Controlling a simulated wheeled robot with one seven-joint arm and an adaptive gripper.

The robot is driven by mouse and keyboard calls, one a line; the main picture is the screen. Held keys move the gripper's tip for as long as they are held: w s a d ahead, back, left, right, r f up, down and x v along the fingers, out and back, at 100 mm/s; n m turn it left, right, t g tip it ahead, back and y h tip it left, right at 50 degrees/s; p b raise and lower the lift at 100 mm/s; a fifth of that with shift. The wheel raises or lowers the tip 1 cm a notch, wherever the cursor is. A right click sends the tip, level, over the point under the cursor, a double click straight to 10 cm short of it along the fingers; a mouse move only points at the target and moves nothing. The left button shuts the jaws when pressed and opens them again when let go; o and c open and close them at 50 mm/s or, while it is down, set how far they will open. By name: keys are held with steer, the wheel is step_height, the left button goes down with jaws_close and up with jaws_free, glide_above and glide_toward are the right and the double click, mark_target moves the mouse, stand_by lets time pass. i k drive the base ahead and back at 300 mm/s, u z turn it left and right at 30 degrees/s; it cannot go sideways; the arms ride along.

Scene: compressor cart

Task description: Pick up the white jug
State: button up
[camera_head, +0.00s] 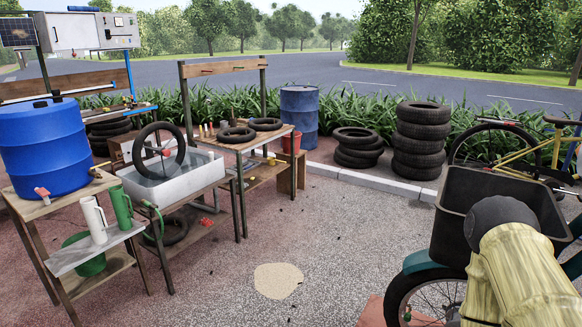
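The white jug (94,219) stands upright on a small light-topped shelf (70,262) at the left, in front of the blue barrel. A green jug (122,207) stands close beside it on its right. The white jug's handle side faces right, towards the green jug. My gripper is not visible in this view, so its state and its place relative to the jug do not show.
A blue barrel (45,145) stands behind the jugs. A white basin (170,178) with a tire is right of them. A cargo bike with a dark box (490,200) is at the right. A pale yellow shape with a dark rounded top blocks the lower right. The middle ground (330,235) is open.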

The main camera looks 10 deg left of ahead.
mark_target(90, 209)
steer(key=u, duration=0.6)
steer(key=i, duration=1.3)
steer(key=u, duration=0.95)
